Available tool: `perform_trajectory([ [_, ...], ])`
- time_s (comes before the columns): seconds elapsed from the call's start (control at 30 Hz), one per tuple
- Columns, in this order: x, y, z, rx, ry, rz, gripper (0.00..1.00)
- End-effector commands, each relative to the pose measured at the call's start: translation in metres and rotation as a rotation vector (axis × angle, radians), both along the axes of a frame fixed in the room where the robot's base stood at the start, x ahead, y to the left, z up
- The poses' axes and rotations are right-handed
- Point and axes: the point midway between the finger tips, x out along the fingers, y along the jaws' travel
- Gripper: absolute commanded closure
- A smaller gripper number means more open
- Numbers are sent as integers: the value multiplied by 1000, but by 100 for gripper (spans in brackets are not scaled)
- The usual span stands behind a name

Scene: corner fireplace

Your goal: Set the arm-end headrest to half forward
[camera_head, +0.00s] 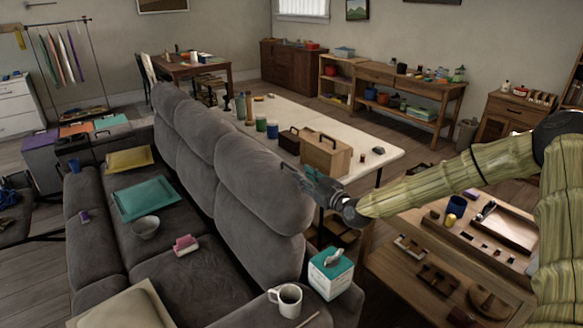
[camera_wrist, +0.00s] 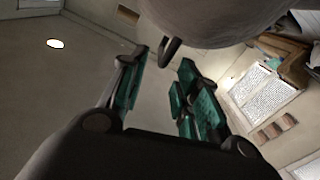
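The arm-end headrest (camera_head: 262,185) is the nearest of the grey headrests along the sofa back and stands raised. My gripper (camera_head: 296,172) is at its right side, close to its upper edge. In the wrist view the grey rounded headrest (camera_wrist: 215,18) fills the top of the picture. A small dark hooked tab (camera_wrist: 170,52) shows below it. My gripper (camera_wrist: 160,75) is open, with teal pads on both fingers. The tab appears between the fingertips; I cannot tell whether anything touches it.
The grey sofa holds a teal tray (camera_head: 145,198), a bowl (camera_head: 145,227) and a pink item (camera_head: 186,244). A white mug (camera_head: 286,299) and a tissue box (camera_head: 331,272) stand near the sofa's arm end. A white table (camera_head: 375,150) with a wooden box (camera_head: 326,155) is behind the headrests.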

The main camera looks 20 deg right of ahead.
Motion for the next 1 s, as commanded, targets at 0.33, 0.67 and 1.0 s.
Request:
perform_trajectory([
  [0.33, 45, 19, 1, 0, 2, 4, 68],
  [0.67, 64, 27, 0, 1, 1, 5, 68],
  [1.0, 65, 27, 0, 1, 1, 5, 81],
])
